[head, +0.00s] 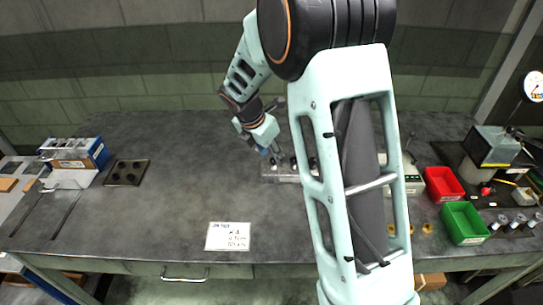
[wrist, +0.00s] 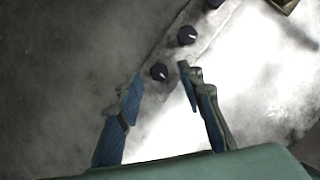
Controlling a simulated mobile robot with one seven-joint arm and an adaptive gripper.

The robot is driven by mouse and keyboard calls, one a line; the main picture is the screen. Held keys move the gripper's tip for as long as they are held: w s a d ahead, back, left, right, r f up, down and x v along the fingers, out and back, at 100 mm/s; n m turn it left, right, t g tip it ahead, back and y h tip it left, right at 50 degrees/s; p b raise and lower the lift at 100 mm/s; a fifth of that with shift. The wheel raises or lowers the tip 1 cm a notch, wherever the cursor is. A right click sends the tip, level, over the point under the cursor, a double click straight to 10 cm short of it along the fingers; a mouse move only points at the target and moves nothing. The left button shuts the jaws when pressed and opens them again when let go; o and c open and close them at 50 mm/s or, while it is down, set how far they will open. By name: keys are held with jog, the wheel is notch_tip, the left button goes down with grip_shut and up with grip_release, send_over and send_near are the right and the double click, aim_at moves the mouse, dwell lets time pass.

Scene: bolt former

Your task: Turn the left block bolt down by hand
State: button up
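A pale metal block (head: 283,179) lies on the bench in front of me, with dark-headed bolts in a row on its top. In the wrist view three dark round bolt heads show: the left block bolt (wrist: 160,72), a middle one (wrist: 187,35) and a third cut by the top edge. My gripper (head: 272,155) is at the left end of the block, pointing down. In the wrist view my gripper (wrist: 158,78) is open, and the nearest bolt head appears between its fingertips with gaps visible. I cannot tell the height between fingertips and bolt head. My arm hides part of the block's right side.
A paper card (head: 228,236) lies at the front of the bench. A dark plate with holes (head: 127,173) and a blue-and-white box (head: 97,153) are at left. Red (head: 443,184) and green bins (head: 464,223) are at right.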

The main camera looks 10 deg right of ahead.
jog(key=shift+w+d+f, duration=0.2)
jog(key=shift+f, duration=0.4)
grip_shut()
jog(key=shift+m, duration=0.4)
